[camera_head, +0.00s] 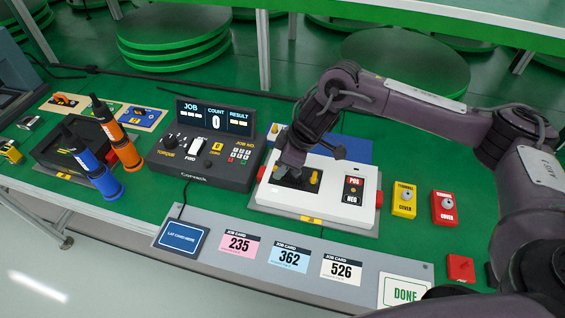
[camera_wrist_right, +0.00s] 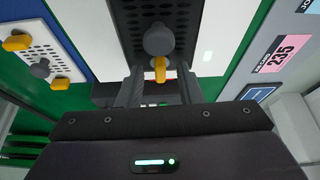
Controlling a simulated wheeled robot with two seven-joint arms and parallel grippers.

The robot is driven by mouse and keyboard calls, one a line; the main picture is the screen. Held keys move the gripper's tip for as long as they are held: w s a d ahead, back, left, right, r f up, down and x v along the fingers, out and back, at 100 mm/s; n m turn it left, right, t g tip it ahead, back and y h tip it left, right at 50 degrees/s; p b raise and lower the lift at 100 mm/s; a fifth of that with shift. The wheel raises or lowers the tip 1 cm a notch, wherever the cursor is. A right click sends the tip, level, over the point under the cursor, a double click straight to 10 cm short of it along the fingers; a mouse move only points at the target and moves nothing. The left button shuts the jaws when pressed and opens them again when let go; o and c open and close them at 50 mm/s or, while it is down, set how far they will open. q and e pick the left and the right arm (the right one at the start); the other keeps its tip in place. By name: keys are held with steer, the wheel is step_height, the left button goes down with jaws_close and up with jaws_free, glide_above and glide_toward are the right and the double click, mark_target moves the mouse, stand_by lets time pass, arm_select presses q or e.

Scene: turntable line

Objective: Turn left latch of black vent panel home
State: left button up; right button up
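The black vent panel (camera_wrist_right: 125,22) is a dark perforated plate in the top of a white box (camera_head: 335,205). It has a round grey knob (camera_wrist_right: 158,40). The yellow left latch (camera_wrist_right: 160,70) lies beside the knob, pointing down in the wrist view. A yellow latch (camera_head: 315,178) also shows on the panel's right side in the head view. My right gripper (camera_head: 293,174) is over the panel's left part and hides much of it. In the wrist view its fingers (camera_wrist_right: 159,88) stand apart either side of the latch, with gaps. My left gripper is not in view.
A white perforated panel (camera_wrist_right: 50,52) with yellow latches lies on the blue mat (camera_head: 352,149) behind the box. The job console (camera_head: 205,150) stands to the left. Yellow (camera_head: 403,207) and red (camera_head: 444,217) terminal covers lie right. Job cards (camera_head: 289,256) line the front.

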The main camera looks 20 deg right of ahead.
steer(key=shift+v, duration=3.9)
